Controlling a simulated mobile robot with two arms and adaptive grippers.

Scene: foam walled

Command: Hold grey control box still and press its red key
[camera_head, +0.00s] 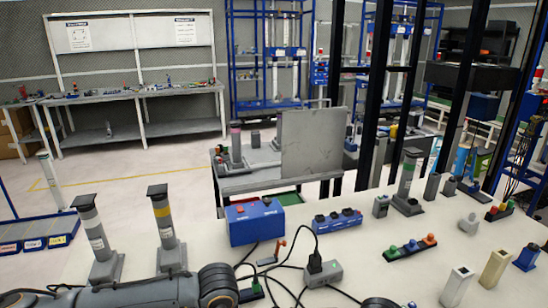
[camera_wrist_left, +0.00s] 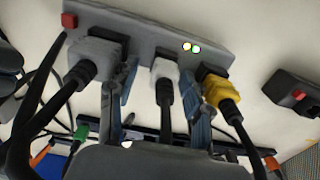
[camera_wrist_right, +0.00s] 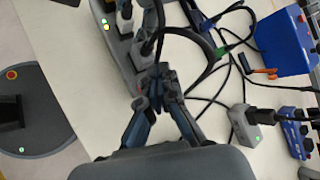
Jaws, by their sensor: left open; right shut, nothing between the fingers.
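A long grey box (camera_wrist_left: 150,32) with a red key (camera_wrist_left: 69,20) at its left end and two lit lamps (camera_wrist_left: 190,47) lies on the pale table in the left wrist view. Grey, white and yellow plugs with black cables sit along it. My left gripper (camera_wrist_left: 160,85) is open at the box, its fingers on either side of the white plug (camera_wrist_left: 164,72); I cannot tell whether they touch. The box (camera_wrist_right: 112,38) also shows in the right wrist view. My right gripper (camera_wrist_right: 156,82) is shut and empty, close beside the box.
A dark box (camera_wrist_left: 292,92) with a red button lies to the right in the left wrist view. Black cables (camera_wrist_right: 205,70) run around the right gripper. A small grey box (camera_head: 324,273) with a black plug and a blue box (camera_head: 254,221) stand on the table.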

